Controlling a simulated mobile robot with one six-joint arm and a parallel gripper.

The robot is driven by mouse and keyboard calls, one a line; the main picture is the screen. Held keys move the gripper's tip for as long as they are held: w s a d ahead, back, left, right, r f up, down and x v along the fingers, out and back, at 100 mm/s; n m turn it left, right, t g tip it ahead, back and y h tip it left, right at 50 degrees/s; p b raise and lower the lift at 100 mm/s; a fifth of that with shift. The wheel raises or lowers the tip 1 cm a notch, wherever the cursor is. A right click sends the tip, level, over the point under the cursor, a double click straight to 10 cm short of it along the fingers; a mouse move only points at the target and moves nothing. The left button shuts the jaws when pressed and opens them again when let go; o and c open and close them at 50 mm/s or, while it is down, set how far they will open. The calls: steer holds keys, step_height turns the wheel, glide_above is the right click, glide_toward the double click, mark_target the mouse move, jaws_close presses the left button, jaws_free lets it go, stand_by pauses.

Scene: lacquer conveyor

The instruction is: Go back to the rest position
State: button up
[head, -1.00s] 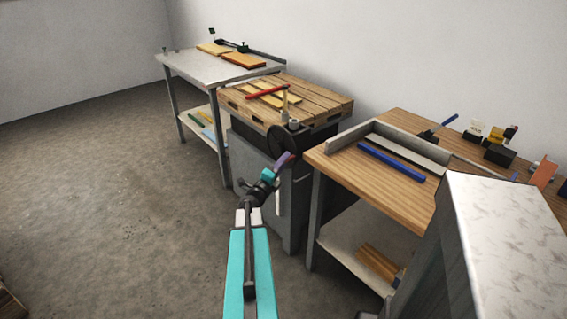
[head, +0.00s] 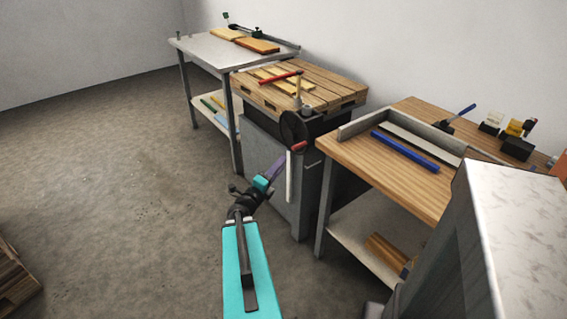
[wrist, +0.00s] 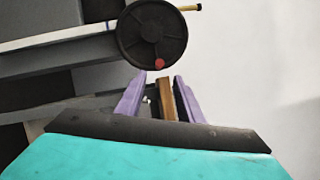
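My gripper (head: 279,165) has purple fingers and shows at the end of my teal arm, in the middle of the head view. In the wrist view its two fingers (wrist: 160,93) stand apart, with a gap between them. A narrow brown strip shows in that gap nearer the right finger; I cannot tell whether it is behind the fingers or between them. A black handwheel (head: 294,129) with a red knob (head: 299,146) is on the grey machine near my fingertips. The wheel also shows above the fingers in the wrist view (wrist: 151,35).
A wooden-topped bench (head: 345,148) with a blue bar (head: 405,152) stands at the right. A slatted table (head: 345,92) tops the grey machine. A metal table (head: 205,50) with boards is at the back. A wooden pallet (head: 15,280) lies lower left. The left floor is open.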

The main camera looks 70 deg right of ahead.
steer(key=shift+a, duration=0.45)
steer(key=shift+w, duration=0.15)
steer(key=w+a+f+n+t, duration=0.25)
steer(key=w+a, duration=0.35)
steer(key=w, duration=0.4)
steer(key=w+a+f+m+t+y+p, duration=0.1)
steer(key=w+a+f+t+y, duration=0.1)
steer(key=w+a+f, duration=0.5)
steer(key=w+a+f+m+t+y+p, duration=0.1)
steer(key=w+a+f+y, duration=0.25)
steer(key=a+f, duration=0.7)
steer(key=s+a+f+m+g+y, duration=0.1)
steer(key=s+a+f+m+y, duration=0.2)
steer(key=a, duration=0.5)
steer(key=s+a+f+m+g+y+p, duration=0.1)
steer(key=s+a+f+m, duration=0.2)
steer(key=a+f+m, duration=0.4)
steer(key=s+a+f+m+g+y, duration=0.1)
steer(key=s+a+f+m+y, duration=0.15)
steer(key=a, duration=0.65)
steer(key=s+a+f+m+g+y, duration=0.2)
steer(key=s+a+m, duration=0.3)
steer(key=a+m, duration=0.3)
steer(key=s+a+f+m+g+y, duration=0.2)
steer(key=s+a+m+y, duration=0.2)
steer(key=a+m, duration=0.5)
steer(key=shift+s+f+m+y, duration=0.4)
steer(key=shift+m+y, duration=0.1)
steer(key=shift+m, duration=0.3)
